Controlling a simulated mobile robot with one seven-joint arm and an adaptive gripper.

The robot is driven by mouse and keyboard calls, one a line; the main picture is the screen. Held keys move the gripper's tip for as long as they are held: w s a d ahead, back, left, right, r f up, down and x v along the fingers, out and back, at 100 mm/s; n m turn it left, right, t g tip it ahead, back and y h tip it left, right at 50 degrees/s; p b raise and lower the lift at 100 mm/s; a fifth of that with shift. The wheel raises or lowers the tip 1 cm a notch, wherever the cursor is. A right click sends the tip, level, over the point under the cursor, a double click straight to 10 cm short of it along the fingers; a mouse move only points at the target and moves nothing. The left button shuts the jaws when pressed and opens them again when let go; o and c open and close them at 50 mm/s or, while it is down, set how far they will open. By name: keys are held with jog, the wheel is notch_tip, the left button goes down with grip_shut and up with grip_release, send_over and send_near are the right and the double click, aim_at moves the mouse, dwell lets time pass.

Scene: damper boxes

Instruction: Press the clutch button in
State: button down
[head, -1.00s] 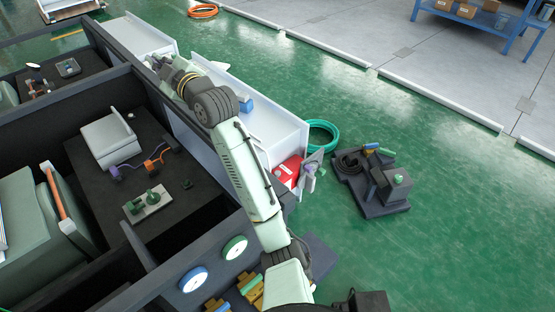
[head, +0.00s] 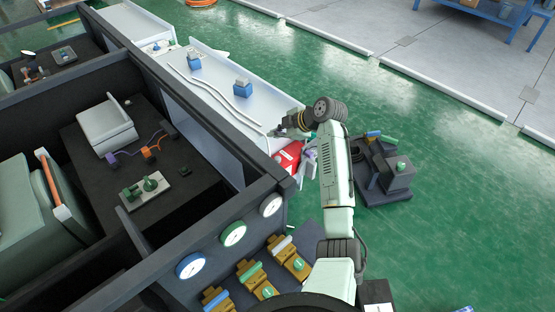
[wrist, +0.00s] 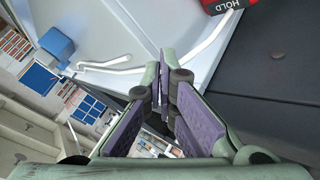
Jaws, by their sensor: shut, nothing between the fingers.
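No label in view marks a clutch button, so I cannot tell which part it is. Two small blue boxes with pale tops, a nearer one (head: 242,89) and a farther one (head: 194,62), stand on the white ledge. A red box (head: 288,156) sits at the ledge's near end; a red part marked HOLD (wrist: 232,5) shows at the top of the wrist view. A grey box with a green button (head: 401,165) stands on the floor to the right. My gripper (head: 274,133) is over the ledge's near end, close to the red box; its purple-padded fingers (wrist: 164,62) are shut and empty.
Pale cables (head: 222,93) lie along the white ledge (head: 215,75). A dark partition wall (head: 190,120) borders it on the left. Round gauges (head: 233,234) and yellow valves (head: 251,276) are at the front. Green floor (head: 400,110) is open to the right.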

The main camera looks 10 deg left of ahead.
aim_at(277, 160)
jog(key=shift+f, duration=0.15)
jog(key=shift+f+b, duration=2.65)
jog(key=shift+f, duration=1.6)
jog(key=shift+f, duration=0.1)
jog(key=shift+f+b, duration=0.3)
jog(key=shift+b, duration=0.1)
jog(key=shift+f+b, duration=0.55)
jog(key=shift+f, duration=0.15)
jog(key=shift+r+p, duration=0.6)
jog(key=shift+r, duration=0.5)
jog(key=shift+r+p, duration=1.4)
jog(key=shift+r, duration=1.1)
